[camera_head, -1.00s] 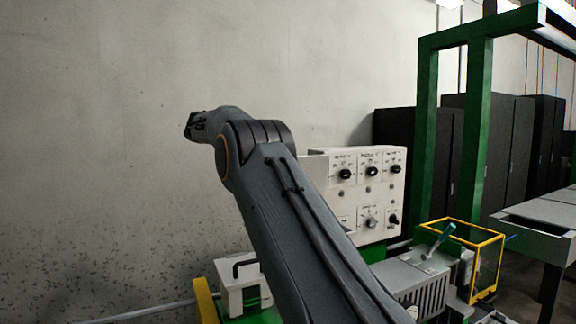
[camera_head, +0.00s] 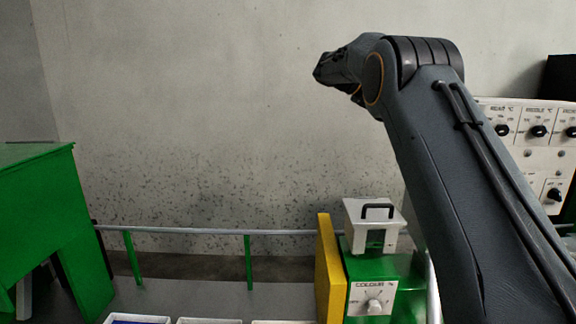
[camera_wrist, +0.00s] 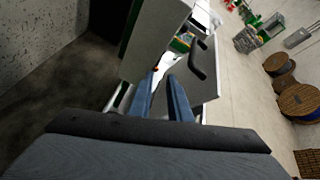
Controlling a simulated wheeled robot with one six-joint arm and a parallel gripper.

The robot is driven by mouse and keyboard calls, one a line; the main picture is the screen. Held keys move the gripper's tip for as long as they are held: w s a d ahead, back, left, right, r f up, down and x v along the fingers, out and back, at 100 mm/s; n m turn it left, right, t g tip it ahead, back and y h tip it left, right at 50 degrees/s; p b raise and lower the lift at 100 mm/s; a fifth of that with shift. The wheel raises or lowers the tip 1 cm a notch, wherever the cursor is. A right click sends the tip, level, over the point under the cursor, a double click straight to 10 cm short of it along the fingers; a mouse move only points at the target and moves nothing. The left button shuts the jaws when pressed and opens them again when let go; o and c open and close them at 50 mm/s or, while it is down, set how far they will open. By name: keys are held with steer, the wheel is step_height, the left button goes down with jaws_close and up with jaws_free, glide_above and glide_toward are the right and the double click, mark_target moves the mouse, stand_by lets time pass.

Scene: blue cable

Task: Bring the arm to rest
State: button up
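My arm rises from the lower right in the head view, bent at the elbow. Its far end (camera_head: 338,68) points left in front of the bare wall. The fingers cannot be made out there. In the wrist view my gripper (camera_wrist: 162,76) shows two blue-grey fingers with a gap between them. Nothing is held between them. A pale box-like surface with a dark handle (camera_wrist: 197,60) shows beyond the fingers; how far away it is cannot be told. No blue cable can be made out.
A control panel (camera_head: 535,140) stands behind my arm at right. A white box with a black handle (camera_head: 374,226) sits on a green unit beside a yellow plate (camera_head: 328,268). White trays line the bottom edge. Wooden reels (camera_wrist: 280,63) show in the wrist view.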

steer(key=s+a+f+n+t+y, duration=0.2)
steer(key=a+f+n+y, duration=0.25)
steer(key=a+f, duration=0.6)
steer(key=s+a+f+n+t+y, duration=0.25)
steer(key=a+f+y, duration=0.25)
steer(key=a+f, duration=0.55)
steer(key=s+a+f+m+g, duration=0.2)
steer(key=s+a+f+m, duration=0.1)
steer(key=s+f, duration=0.35)
steer(key=s+d+f+m+y+b, duration=0.1)
steer(key=s+d+f+m, duration=0.15)
steer(key=s+m, duration=0.65)
steer(key=s+d+f+m+y+b, duration=0.1)
steer(key=s+d+f+m, duration=0.15)
steer(key=s+m, duration=0.6)
steer(key=s+d+f+m+y+b, duration=0.1)
steer(key=s+f+m, duration=0.2)
steer(key=s+m, duration=0.65)
steer(key=s+b+x, duration=0.1)
steer(key=b+x, duration=0.4)
steer(key=x, duration=0.1)
steer(key=shift+s+d+n+g, duration=0.15)
steer(key=shift+s+n+g, duration=0.1)
steer(key=shift+n+g, duration=0.2)
steer(key=shift+s+d, duration=0.1)
